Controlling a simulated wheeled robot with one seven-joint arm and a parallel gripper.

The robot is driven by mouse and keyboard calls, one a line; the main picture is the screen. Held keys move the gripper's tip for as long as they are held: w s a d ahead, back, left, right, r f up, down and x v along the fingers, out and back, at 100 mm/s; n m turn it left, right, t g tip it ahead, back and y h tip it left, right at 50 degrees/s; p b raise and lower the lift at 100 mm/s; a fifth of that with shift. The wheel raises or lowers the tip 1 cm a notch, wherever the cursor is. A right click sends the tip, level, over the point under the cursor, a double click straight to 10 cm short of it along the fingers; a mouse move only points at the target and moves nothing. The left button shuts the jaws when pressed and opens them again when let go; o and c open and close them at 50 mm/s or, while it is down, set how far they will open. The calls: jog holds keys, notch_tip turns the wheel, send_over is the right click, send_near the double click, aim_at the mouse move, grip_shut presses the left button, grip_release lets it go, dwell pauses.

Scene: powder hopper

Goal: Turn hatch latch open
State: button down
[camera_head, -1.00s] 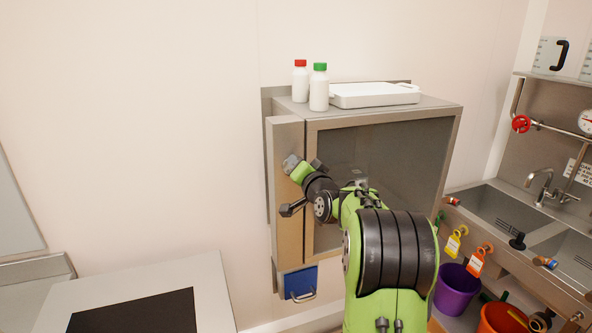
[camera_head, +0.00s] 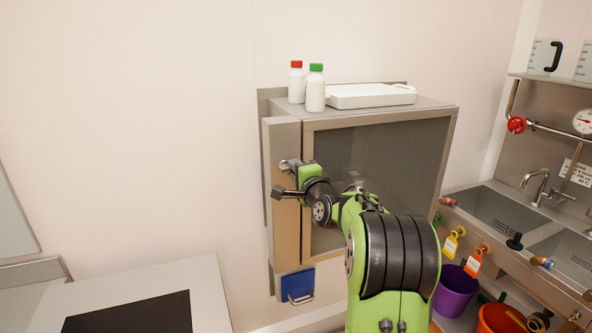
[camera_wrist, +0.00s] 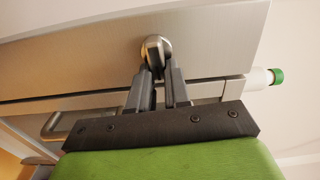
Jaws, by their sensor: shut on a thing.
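The hatch latch (camera_wrist: 155,45) is a rounded metal piece on the brushed steel front in the wrist view. In the head view the latch (camera_head: 284,165) shows small at the upper left of the steel cabinet (camera_head: 380,115), partly hidden by my gripper. My gripper (camera_wrist: 160,70) is shut on the latch, with its dark fingers on either side of its lower end. In the head view my gripper (camera_head: 292,167) lies against the cabinet's narrow left front strip. Its exact finger contact is too small to tell there.
A red-capped bottle (camera_head: 297,85), a green-capped bottle (camera_head: 316,90) and a white tray (camera_head: 372,97) stand on the cabinet. A blue handled box (camera_head: 297,284) is below it. A sink (camera_head: 495,212) with buckets is at right. The wall at left is clear.

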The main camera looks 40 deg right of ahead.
dwell(0.4)
jog(key=c, duration=1.1)
grip_release()
jog(key=b+v, duration=0.3)
jog(key=v, duration=1.2)
jog(key=shift+s+a+f+b, duration=0.1)
jog(key=shift+s+a+b, duration=0.05)
jog(key=shift+s+b, duration=0.25)
